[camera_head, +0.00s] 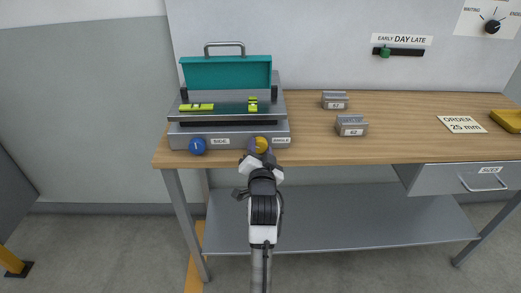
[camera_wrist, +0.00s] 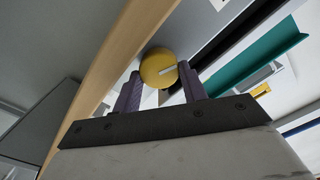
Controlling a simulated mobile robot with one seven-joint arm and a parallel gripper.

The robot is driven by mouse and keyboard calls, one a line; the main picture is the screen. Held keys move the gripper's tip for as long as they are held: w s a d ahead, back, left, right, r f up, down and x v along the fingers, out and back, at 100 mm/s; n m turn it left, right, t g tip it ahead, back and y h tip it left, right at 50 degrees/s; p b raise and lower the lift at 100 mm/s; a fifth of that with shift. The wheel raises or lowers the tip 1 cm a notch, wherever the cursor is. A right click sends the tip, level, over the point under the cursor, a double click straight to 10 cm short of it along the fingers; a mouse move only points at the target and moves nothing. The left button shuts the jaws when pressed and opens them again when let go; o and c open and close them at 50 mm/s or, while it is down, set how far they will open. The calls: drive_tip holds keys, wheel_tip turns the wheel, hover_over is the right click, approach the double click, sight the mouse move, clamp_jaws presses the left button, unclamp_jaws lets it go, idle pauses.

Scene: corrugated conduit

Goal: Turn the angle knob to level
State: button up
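The yellow angle knob (camera_head: 262,145) is on the front of a grey bench device (camera_head: 230,133), beside the ANGLE label. My gripper (camera_head: 257,152) is right at this knob and hides part of it in the head view.
A blue knob (camera_head: 197,146) with a SIDE label is left on the same front. A teal channel (camera_head: 226,72) with a handle stands over the device. Grey blocks marked 67 (camera_head: 334,101) and 62 (camera_head: 351,127) stand right. Between them and the ORDER card (camera_head: 461,125) the bench is clear.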

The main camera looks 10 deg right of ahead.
drive_tip(key=o, duration=0.5)
drive_tip(key=shift+c, duration=0.2)
